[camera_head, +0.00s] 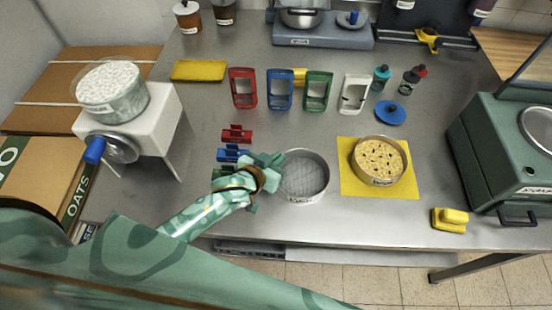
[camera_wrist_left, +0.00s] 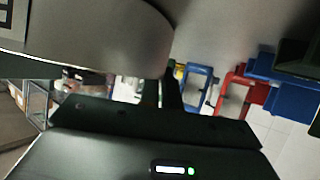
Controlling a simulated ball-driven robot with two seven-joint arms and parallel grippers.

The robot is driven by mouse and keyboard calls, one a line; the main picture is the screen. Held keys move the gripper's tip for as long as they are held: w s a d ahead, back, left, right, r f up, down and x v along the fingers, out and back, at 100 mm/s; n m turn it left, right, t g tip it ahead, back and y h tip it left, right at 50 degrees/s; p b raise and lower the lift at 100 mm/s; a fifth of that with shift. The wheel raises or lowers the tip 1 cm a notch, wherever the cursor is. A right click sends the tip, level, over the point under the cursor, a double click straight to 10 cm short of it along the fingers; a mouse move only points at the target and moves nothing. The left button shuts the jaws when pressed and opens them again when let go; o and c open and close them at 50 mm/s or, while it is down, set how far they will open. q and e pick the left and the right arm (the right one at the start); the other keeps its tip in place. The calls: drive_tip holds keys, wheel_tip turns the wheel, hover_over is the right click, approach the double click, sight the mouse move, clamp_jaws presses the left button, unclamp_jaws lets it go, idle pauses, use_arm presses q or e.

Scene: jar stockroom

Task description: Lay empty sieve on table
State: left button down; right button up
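The empty sieve (camera_head: 303,176), a round grey metal ring with a mesh floor, is near the front edge of the steel table (camera_head: 225,120). My left gripper (camera_head: 272,172) is at its left rim, with the fingers close together and the rim between them. In the left wrist view the sieve's curved wall (camera_wrist_left: 100,35) fills the upper left and covers the fingertips (camera_wrist_left: 162,85). Whether the sieve rests on the table or hangs just above it, I cannot tell. My right gripper is in neither view.
Right of it, a full sieve (camera_head: 380,160) stands on a yellow mat (camera_head: 349,185). Red and blue scoop-like pieces (camera_head: 237,133) lie just left of my gripper. Coloured frames (camera_head: 281,90) stand behind. A yellow block (camera_head: 450,218) sits front right. A white mill (camera_head: 150,125) stands left.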

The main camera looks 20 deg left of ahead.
use_arm(q)
drive_tip(key=c, duration=2)
unclamp_jaws()
drive_tip(key=shift+f, duration=0.1)
drive_tip(key=shift+c, duration=0.2)
drive_tip(key=o, duration=0.4)
drive_tip(key=shift+o, duration=0.2)
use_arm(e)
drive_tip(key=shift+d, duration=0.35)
